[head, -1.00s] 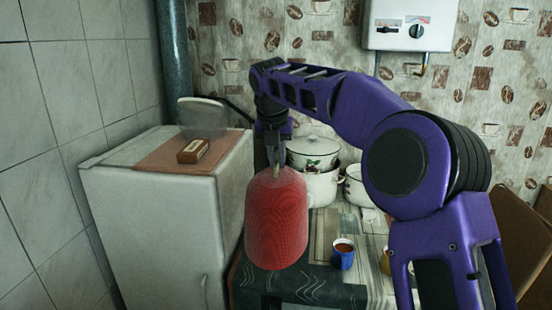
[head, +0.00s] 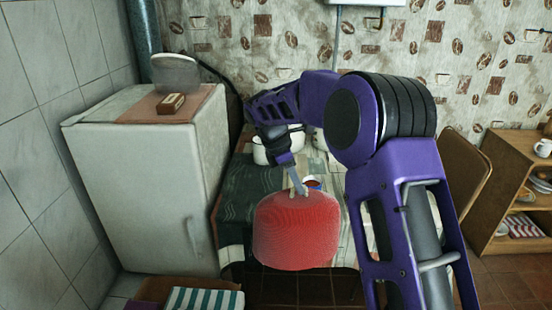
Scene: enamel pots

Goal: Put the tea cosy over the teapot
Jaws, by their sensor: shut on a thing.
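The red knitted tea cosy (head: 296,235) hangs in front of the table, in the lower middle of the head view. My gripper (head: 301,188) is shut on the top of the cosy and holds it up, wide end down. I cannot make out the teapot; my arm and the cosy hide part of the table (head: 245,185).
White enamel pots (head: 262,152) stand at the table's back. A white fridge (head: 150,175) is at left, with a small brown box (head: 172,103) on top. A wooden shelf (head: 515,165) stands at right.

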